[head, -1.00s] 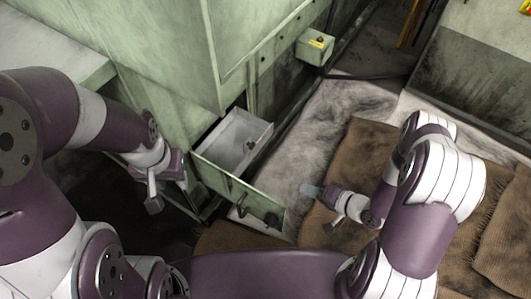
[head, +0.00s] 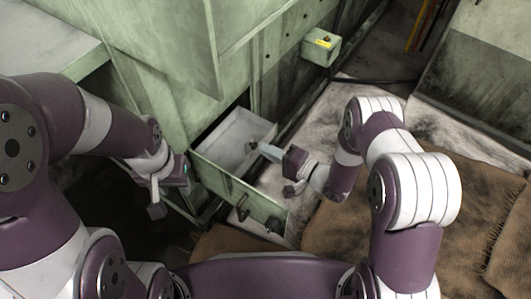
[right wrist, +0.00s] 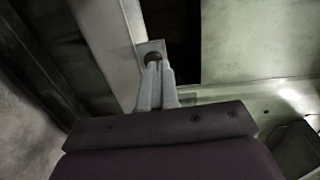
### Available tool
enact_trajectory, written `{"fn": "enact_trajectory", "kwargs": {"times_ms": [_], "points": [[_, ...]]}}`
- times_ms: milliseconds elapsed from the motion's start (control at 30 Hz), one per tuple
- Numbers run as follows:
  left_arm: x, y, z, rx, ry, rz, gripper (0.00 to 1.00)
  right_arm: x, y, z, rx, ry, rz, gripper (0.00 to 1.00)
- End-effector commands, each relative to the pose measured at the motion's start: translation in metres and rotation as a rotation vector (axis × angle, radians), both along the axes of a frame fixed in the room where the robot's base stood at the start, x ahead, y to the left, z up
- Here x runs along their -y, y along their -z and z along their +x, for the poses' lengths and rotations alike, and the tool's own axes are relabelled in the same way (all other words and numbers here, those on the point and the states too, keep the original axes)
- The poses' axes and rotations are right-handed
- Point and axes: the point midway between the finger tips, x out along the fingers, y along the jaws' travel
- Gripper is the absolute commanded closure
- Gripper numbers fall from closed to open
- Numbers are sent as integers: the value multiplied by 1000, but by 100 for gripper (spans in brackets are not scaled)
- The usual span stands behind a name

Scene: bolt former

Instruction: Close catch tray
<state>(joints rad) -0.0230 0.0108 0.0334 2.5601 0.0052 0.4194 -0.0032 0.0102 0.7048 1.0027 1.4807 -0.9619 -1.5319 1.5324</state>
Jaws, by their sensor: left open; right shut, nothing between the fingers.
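The catch tray (head: 236,199) is a pale green drawer with a light grey inside, pulled out of the machine's lower side. Dark handles show on its front panel. My right gripper (head: 258,148) is shut and empty, its fingertips over the tray's right side near the rim. Whether they touch it cannot be told. In the right wrist view, the shut fingers (right wrist: 155,66) are by a pale metal edge and a round dark bolt or hole. My left gripper (head: 156,204) is open, left of the tray and apart from it.
The green machine body (head: 165,45) stands behind and above the tray. A small control box (head: 321,46) with a yellow label juts from it. Brown matting (head: 335,238) and stained pale floor lie to the right. A green bench (head: 45,45) is at upper left.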

Motion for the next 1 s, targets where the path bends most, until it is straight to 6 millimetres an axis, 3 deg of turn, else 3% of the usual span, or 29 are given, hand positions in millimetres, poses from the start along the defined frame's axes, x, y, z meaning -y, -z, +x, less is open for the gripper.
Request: {"fn": "enact_trajectory", "kwargs": {"times_ms": [100,567,1000], "points": [[0,7,0,0,0,0,59,-8,2,5,0,-1,0,100],[0,6,0,0,0,0,59,-14,0,10,1,-1,-1,100],[0,9,0,0,0,0,59,-96,2,70,2,-2,-1,100]]}}
